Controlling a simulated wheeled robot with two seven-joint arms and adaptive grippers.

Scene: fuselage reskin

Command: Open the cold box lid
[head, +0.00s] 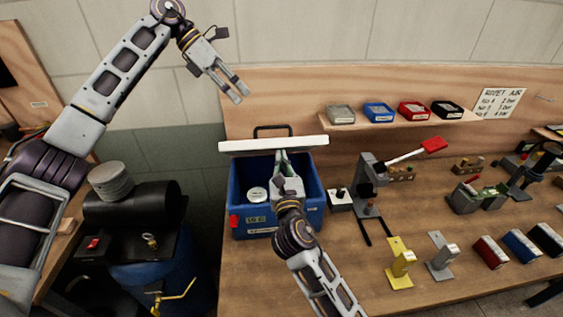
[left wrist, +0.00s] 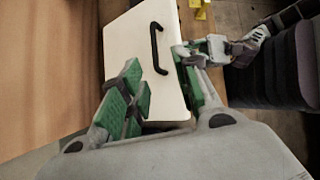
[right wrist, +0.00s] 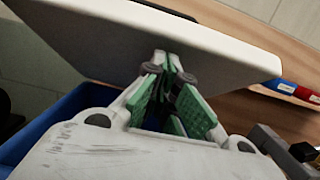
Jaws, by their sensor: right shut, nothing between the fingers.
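The cold box (head: 308,208) is a blue bin on the bench, with a white round container (head: 257,194) visible inside. Its white lid (head: 233,147) is raised, tilted up at the back of the box, with a black handle (head: 272,129) on its far side. The lid and handle also show in the left wrist view (left wrist: 140,60). My right gripper (head: 282,158) is shut and empty at the lid's underside near the front edge; the right wrist view shows its fingertips (right wrist: 166,62) against or very near the lid (right wrist: 120,40). My left gripper (head: 238,93) is open and empty, up in the air left of the lid.
A shelf (head: 390,119) with several small bins stands behind, right of the box. A press with a red-handled lever (head: 370,180) stands right of the box. Yellow and grey stands (head: 400,262) are at the front right. A black cylinder tank (head: 140,205) is left of the bench.

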